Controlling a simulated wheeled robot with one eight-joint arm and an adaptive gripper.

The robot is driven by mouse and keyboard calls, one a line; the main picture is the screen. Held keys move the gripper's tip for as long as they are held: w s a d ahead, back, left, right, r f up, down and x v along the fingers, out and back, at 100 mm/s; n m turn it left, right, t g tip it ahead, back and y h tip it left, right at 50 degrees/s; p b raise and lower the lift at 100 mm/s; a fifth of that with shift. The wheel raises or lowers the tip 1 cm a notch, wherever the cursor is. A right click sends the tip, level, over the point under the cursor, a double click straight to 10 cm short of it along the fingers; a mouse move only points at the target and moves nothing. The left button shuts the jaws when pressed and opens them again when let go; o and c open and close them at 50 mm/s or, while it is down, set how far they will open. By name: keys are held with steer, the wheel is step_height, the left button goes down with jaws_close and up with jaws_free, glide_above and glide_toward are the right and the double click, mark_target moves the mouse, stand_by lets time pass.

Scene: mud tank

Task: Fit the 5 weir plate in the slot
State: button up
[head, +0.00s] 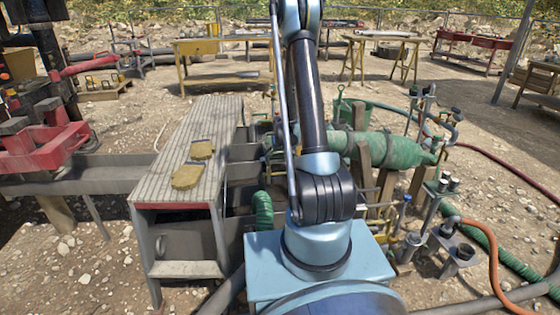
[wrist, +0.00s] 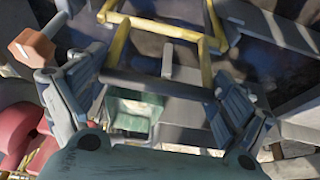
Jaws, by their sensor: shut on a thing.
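In the wrist view my gripper (wrist: 155,95) has its two ribbed fingers apart, at the left and right, with a dark bar (wrist: 158,84) spanning between them. It is shut on this bar, which I take to be part of the weir plate; no number is readable. A yellow frame (wrist: 160,30) lies just beyond the bar; I cannot tell if they are joined. In the head view my gripper is out of sight, and my arm covers the middle. The grey mud tank (head: 243,152) shows partly left of my arm. I cannot make out the slot.
A ribbed walkway (head: 200,120) runs along the tank, with two tan pads (head: 187,177) (head: 202,149) on it. Red machinery (head: 45,150) stands at the left. A green cylinder (head: 395,152), valves and hoses crowd the right. Workbenches (head: 385,50) stand at the back.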

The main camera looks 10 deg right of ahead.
steer(key=shift+f, duration=0.5)
steer(key=o, duration=1.3)
steer(key=shift+r, duration=0.1)
steer(key=shift+v, duration=5.85)
